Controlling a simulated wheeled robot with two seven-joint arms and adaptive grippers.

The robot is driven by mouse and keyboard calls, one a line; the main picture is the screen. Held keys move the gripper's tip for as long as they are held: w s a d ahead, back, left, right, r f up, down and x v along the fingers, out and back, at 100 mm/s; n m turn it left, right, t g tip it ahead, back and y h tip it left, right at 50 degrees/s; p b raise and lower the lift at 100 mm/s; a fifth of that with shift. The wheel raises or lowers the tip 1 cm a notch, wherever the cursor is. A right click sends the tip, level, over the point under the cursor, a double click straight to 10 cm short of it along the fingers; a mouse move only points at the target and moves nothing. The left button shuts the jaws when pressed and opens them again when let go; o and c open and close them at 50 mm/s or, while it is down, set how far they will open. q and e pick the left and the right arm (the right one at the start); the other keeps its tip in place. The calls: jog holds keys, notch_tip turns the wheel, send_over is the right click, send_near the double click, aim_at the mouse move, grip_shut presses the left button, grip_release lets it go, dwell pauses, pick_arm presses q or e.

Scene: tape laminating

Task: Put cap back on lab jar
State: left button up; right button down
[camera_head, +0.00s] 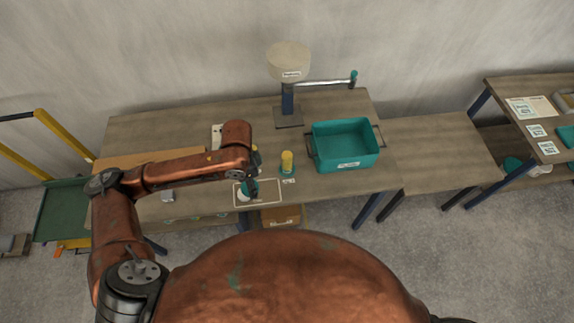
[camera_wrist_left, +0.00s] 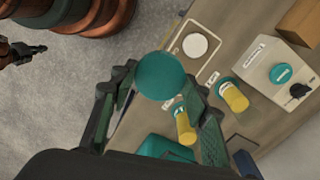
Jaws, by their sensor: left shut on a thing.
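My left gripper (camera_wrist_left: 160,95) is shut on a round teal cap (camera_wrist_left: 160,75), seen face-on between the fingers in the left wrist view. In the head view the left gripper (camera_head: 250,191) is low over the front of the table, and the teal cap (camera_head: 253,184) shows partly there. The white lab jar (camera_wrist_left: 195,45) stands on an outlined mat, apart from the cap in the wrist picture. In the head view the jar (camera_head: 242,194) is partly hidden by the gripper. A dark part at the wrist view's left edge looks like my right gripper (camera_wrist_left: 22,52); its jaws are unclear.
A yellow bottle with a teal base (camera_head: 287,161) stands right of the gripper; another yellow bottle (camera_wrist_left: 232,96) shows in the wrist view. A teal bin (camera_head: 345,145) and a post stand behind. A pale device (camera_wrist_left: 282,73) is nearby. The side table (camera_head: 435,150) is clear.

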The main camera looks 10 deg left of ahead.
pick_arm(q)
jog(key=r+n, duration=0.1)
jog(key=n, duration=0.2)
jog(key=a+r+n, duration=0.1)
jog(key=n, duration=0.2)
jog(key=a+r+n+b, duration=0.1)
jog(key=n, duration=0.1)
jog(key=shift+w+a+r+n, duration=0.15)
jog(key=shift+w+r+n, duration=0.15)
jog(key=shift+r+n, duration=0.1)
jog(key=shift+a+r+n, duration=0.15)
jog(key=shift+r+n, duration=0.15)
jog(key=shift+n, duration=0.4)
jog(key=shift+a+r+n, duration=0.15)
jog(key=shift+r+n, duration=0.15)
jog(key=shift+n, duration=0.4)
